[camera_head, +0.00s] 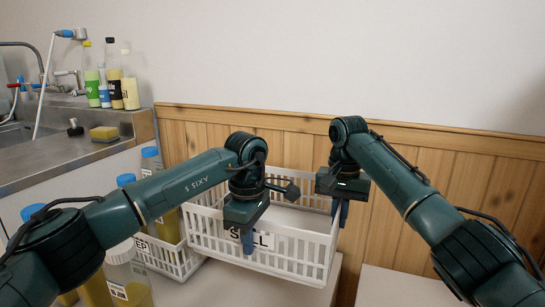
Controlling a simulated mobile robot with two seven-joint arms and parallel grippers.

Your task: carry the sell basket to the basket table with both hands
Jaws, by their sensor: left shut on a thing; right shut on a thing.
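The sell basket (290,262) is a white slatted basket with a label partly reading SELL, in the middle of the head view. My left gripper (247,240) is shut on its near wall and covers part of the label. My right gripper (341,212) is shut on its right side, near the far right corner. The part of the basket that shows inside looks empty. The basket looks slightly tilted; its height over the surface below is hard to judge. Two pale tabletops show, one below the basket (205,289) and one at the lower right (395,288); I cannot tell which is the basket table.
Another white basket (182,262), its label ending in EP, stands just left, with blue-capped jars (152,158) around it. A jar with a white lid (122,252) is in front. A steel sink counter (70,155) with bottles is at left. A wood-panelled wall (430,190) stands behind.

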